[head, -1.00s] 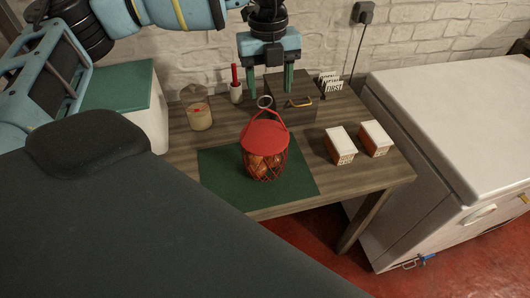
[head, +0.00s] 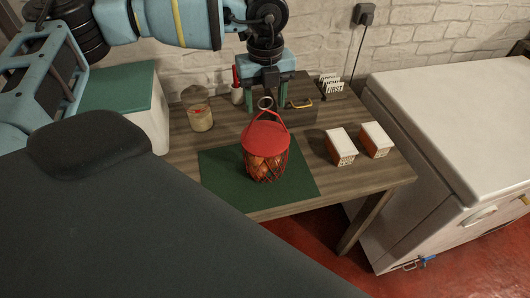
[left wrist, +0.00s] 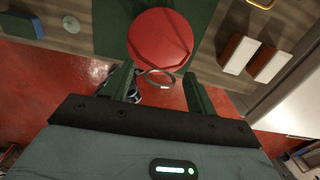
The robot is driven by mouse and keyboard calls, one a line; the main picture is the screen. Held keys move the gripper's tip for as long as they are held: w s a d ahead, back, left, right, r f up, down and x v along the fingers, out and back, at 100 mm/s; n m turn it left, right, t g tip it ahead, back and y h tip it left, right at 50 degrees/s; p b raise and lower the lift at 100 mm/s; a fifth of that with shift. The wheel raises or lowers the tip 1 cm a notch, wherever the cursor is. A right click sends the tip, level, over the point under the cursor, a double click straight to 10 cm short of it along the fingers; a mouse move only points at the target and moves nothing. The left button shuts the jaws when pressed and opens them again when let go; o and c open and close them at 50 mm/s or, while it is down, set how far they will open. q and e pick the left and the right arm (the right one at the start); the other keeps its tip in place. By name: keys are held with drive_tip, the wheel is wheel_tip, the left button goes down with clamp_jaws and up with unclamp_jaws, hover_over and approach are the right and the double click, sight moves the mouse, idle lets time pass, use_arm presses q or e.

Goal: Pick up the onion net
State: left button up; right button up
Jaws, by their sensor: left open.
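The onion net (head: 265,165) is a red mesh with orange-brown onions showing, a flat red top, a red strap and a metal ring (head: 265,102) above. It stands upright on a green mat (head: 221,180) on the wooden table. The red top (left wrist: 160,40) and the ring (left wrist: 159,78) also show in the left wrist view. My left gripper (head: 267,108) is open, pointing down, with its dark green fingers on either side of the ring; no contact can be seen. It also shows in the left wrist view (left wrist: 158,76). My right gripper is in neither view.
Two white-topped orange boxes (head: 340,145) (head: 376,138) stand right of the net. A jar (head: 200,117), a red-and-white item (head: 237,88) and a dark box with a yellow handle (head: 303,114) stand behind. A white chest (head: 460,125) is at right.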

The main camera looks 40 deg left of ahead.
use_arm(q)
drive_tip(key=shift+f, duration=1.15)
clamp_jaws()
